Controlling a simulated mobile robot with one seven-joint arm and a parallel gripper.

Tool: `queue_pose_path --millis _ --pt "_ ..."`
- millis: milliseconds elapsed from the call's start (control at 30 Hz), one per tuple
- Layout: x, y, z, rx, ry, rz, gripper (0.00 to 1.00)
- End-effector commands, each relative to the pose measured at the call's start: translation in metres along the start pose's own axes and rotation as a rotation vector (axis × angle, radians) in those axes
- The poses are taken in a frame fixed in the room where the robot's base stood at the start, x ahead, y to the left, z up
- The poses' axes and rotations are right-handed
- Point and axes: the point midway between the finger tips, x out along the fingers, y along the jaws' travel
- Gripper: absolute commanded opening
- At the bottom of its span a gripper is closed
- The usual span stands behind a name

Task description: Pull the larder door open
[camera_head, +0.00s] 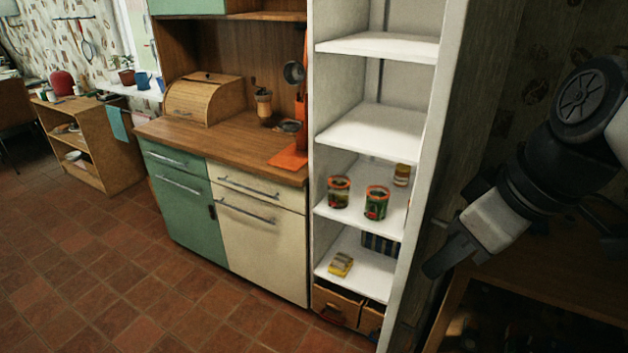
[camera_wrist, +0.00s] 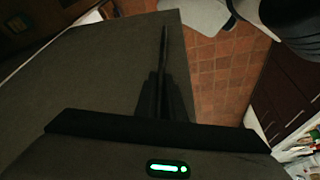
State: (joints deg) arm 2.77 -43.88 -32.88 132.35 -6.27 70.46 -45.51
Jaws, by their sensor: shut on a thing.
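The larder (camera_head: 366,129) stands open in the middle of the head view, its white shelves exposed. Its door (camera_head: 460,115) is swung out at the right, seen nearly edge-on with its outer face in shadow. In the wrist view the door (camera_wrist: 100,75) is a broad grey-brown panel, and its dark upright handle (camera_wrist: 164,50) lies between my fingers. My gripper (camera_head: 436,266) is at the outer side of the door, shut on the handle; it also shows in the wrist view (camera_wrist: 160,97). The exact grip is dark and partly hidden.
The larder holds tins (camera_head: 376,203), a yellow packet (camera_head: 341,264) and low drawers (camera_head: 337,305). A green and cream cabinet (camera_head: 262,226) with a bread bin (camera_head: 203,98) stands to its left. Tiled floor (camera_head: 120,270) is clear at the front left. A wooden table (camera_head: 545,290) is close below my arm.

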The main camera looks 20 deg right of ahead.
Motion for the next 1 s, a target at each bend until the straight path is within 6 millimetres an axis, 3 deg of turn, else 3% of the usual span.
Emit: queue_pose_path --millis 200,567,600,700,1000 --pt "-0.007 0.006 0.013 0.004 0.001 0.001 0.0" --pt "-0.007 0.007 0.015 0.004 0.0 0.001 0.0" --pt "-0.007 0.007 0.015 0.004 0.0 0.001 0.11" --pt "-0.007 0.007 0.015 0.004 0.0 0.001 0.28" --pt "-0.008 0.007 0.015 0.003 -0.001 0.001 0.28"
